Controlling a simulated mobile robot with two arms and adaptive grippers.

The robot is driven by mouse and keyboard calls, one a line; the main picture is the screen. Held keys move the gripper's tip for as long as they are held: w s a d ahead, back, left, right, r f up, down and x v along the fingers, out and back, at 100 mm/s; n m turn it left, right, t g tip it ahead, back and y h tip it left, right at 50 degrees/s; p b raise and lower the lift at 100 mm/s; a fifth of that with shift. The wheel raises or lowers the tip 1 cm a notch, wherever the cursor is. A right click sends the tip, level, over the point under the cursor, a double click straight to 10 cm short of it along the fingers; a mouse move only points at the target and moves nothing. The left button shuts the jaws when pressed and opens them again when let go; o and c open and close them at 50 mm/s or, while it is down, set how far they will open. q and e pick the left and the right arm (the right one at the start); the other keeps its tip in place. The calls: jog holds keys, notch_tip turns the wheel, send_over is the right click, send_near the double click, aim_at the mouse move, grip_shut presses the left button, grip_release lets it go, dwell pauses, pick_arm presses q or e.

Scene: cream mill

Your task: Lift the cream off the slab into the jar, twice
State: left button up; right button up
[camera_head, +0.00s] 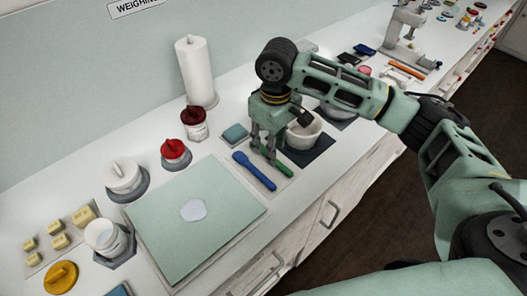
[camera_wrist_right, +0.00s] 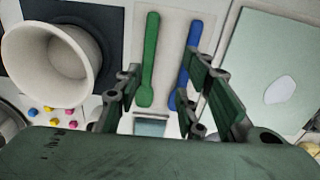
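The pale green slab (camera_head: 225,225) lies on the counter with a white patch of cream (camera_head: 193,210) on it; both show in the right wrist view, the slab (camera_wrist_right: 262,50) and the cream (camera_wrist_right: 279,90). An open white jar (camera_head: 106,238) stands on a dark mat left of the slab. A blue spatula (camera_head: 254,171) and a green spatula (camera_head: 282,168) lie side by side on a pale mat. My right gripper (camera_head: 265,150) is open and empty above them. In the right wrist view, the green spatula (camera_wrist_right: 149,60) shows between the fingers, the blue spatula (camera_wrist_right: 184,65) beside the right finger. My left gripper is out of view.
A white mortar (camera_head: 304,131) stands close beside my right gripper on a dark mat. Red-lidded jars (camera_head: 194,123), a white roll (camera_head: 195,72) and a lidded white pot (camera_head: 122,175) stand behind the slab. A yellow lid (camera_head: 60,277) lies at the lower left.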

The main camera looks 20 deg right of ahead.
aim_at(278, 162)
jog(key=shift+w+d+r, duration=0.25)
jog(key=shift+d+r, duration=0.05)
jog(key=shift+d, duration=0.2)
jog(key=shift+s+d+f+p, duration=0.1)
jog(key=shift+s+f+p, duration=0.1)
jog(key=shift+f, duration=0.45)
jog(key=shift+s+d+f+p, duration=0.1)
jog(key=shift+f+p, duration=0.1)
jog(key=shift+f, duration=0.4)
jog(key=shift+d+f+p, duration=0.25)
jog(key=shift+f+p, duration=0.25)
jog(key=shift+f, duration=0.75)
notch_tip(278, 162, down, 2)
jog(key=shift+w+f, duration=0.1)
jog(key=shift+w, duration=0.05)
jog(key=c, duration=0.6)
jog(key=shift+c, duration=0.7)
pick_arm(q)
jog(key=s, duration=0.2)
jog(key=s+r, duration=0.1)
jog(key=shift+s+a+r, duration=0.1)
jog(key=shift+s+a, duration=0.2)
pick_arm(e)
grip_shut()
